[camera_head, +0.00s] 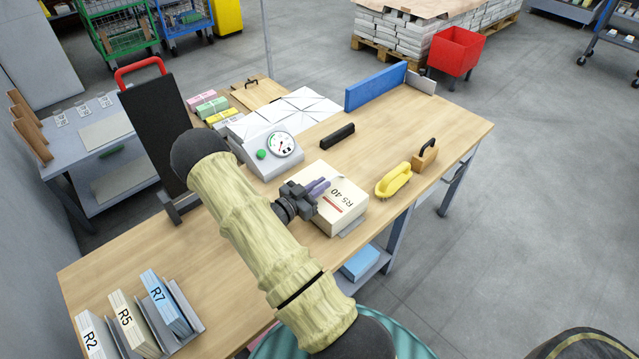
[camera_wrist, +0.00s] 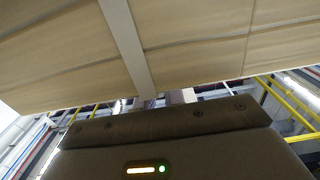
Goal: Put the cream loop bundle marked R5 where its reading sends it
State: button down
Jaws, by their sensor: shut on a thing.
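The cream bundle marked "R5 40" (camera_head: 343,205) is near the front edge of the table, with a short red line beside its print. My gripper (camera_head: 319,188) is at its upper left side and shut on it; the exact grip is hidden. In the wrist view the cream bundle (camera_wrist: 200,40) fills the top, crossed by a pale strap. A grey plate shows under its near corner; I cannot tell whether the bundle touches it. Upright pieces marked R2 (camera_head: 92,338), R5 (camera_head: 130,318) and R7 (camera_head: 165,300) stand between grey dividers at the lower left.
A grey dial scale (camera_head: 268,155) with a green button stands behind the bundle. A black bar (camera_head: 338,136), a yellow handled tool (camera_head: 393,180) and a wooden block with a black handle (camera_head: 425,155) lie nearby. A black upright board (camera_head: 155,125) stands left.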

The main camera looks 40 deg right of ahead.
jog(key=shift+w+r, duration=0.1)
jog(key=shift+a, duration=0.15)
jog(key=c, duration=1.5)
grip_release()
jog(key=shift+f, duration=0.25)
jog(key=shift+s, duration=0.25)
jog(key=a, duration=0.5)
jog(key=s+a, duration=0.1)
jog(key=a, duration=1.1)
jog(key=shift+s+a, duration=0.1)
jog(key=shift+s, duration=0.05)
